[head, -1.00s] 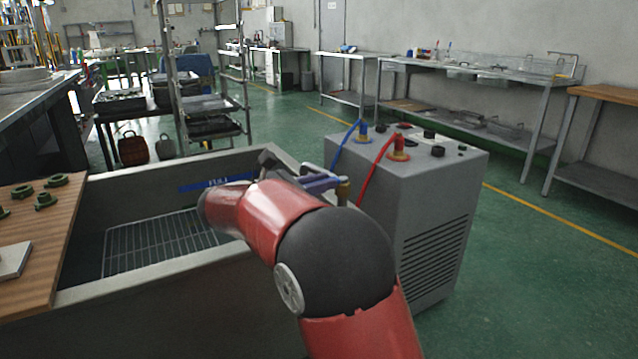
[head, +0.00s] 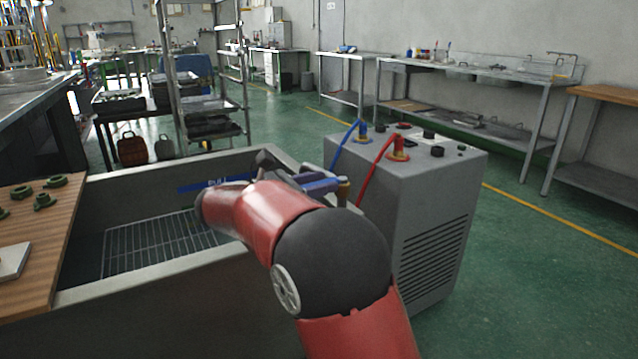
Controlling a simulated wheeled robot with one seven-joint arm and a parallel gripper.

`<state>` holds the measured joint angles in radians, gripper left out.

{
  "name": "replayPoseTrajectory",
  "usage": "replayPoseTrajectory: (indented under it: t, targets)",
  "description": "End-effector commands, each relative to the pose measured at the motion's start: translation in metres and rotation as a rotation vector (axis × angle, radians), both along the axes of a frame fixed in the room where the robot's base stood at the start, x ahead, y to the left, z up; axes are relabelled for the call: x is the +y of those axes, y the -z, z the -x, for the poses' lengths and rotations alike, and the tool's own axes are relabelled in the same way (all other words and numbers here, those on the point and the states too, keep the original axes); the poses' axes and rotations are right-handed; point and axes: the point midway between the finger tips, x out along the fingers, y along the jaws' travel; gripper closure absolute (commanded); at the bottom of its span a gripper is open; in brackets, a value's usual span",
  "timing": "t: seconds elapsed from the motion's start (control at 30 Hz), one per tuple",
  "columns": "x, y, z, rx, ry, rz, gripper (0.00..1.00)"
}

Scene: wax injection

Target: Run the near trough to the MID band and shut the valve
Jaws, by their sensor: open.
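The near trough (head: 180,273) is a grey metal basin at the lower left. A wire grid (head: 160,243) lies in it, and I cannot make out a water level. A blue band (head: 217,183) on its far inner wall appears to read FULL; no MID band can be made out. The valve shows as a blue-purple lever (head: 320,185) by a brass fitting (head: 344,190) at the trough's right end. My gripper (head: 286,171) is mostly hidden behind my red arm. Its dark part is close to the lever, open; I cannot tell whether it touches.
A grey chiller box (head: 430,215) with a blue hose (head: 346,143) and a red hose (head: 372,172) stands right of the trough. A wooden board (head: 50,240) with green rings (head: 45,201) covers the trough's left end. Green floor (head: 530,290) is clear at the right.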

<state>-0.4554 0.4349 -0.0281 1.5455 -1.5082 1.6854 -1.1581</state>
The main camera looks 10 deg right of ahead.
Motion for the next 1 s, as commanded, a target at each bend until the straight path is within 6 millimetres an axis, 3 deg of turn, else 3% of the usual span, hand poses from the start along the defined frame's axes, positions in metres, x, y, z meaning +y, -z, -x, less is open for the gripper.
replayPoseTrajectory:
  t: [0.43,1.0]
  targets:
    - [0.065,0.001,0.019,0.001,-0.002,0.0,0.58]
    - [0.072,0.001,0.022,0.001,-0.001,0.0,0.58]
